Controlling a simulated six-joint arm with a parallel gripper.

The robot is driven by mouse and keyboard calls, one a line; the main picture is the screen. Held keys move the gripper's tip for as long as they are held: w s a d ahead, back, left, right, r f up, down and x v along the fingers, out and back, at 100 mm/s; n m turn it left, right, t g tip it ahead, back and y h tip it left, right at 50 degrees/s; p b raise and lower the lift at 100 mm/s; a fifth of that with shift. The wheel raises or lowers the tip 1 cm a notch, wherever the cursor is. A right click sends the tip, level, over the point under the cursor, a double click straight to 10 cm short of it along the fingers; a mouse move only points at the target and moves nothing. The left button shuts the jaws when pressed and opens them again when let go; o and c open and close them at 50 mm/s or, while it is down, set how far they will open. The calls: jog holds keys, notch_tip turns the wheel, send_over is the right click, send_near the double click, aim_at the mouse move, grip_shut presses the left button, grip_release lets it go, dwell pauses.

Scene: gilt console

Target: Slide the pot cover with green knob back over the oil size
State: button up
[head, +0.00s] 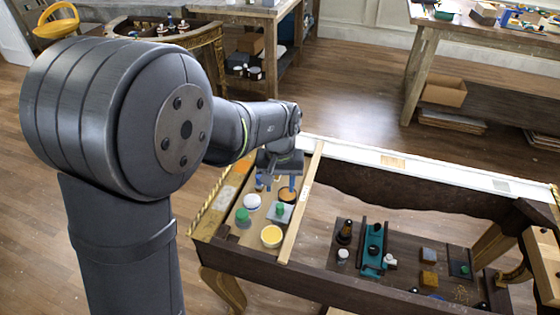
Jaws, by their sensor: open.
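A flat grey pot cover (273,213) with a green knob (280,208) lies at the right side of the narrow left section of the console. Just behind it is a round pot with dark amber contents (288,195), perhaps the oil size, partly hidden by my gripper. The cover sits in front of this pot; whether they touch is not clear. My gripper (279,184) is open, its blue fingertips pointing down above the pot area behind the knob. I see nothing held between the fingers.
Near the cover stand a pot with yellow contents (271,237), a white-lidded jar (252,202) and another green-topped item (242,216). A pale wooden strip (301,210) borders them on the right. Bottles and blocks stand on the lower board farther right.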

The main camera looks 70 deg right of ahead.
notch_tip(320, 180, up, 9)
send_over(280, 206)
jog(key=shift+d+f, duration=0.1)
jog(key=shift+f, duration=0.05)
dwell(0.5)
notch_tip(280, 206, down, 18)
jog(key=shift+r, duration=0.2)
dwell(0.4)
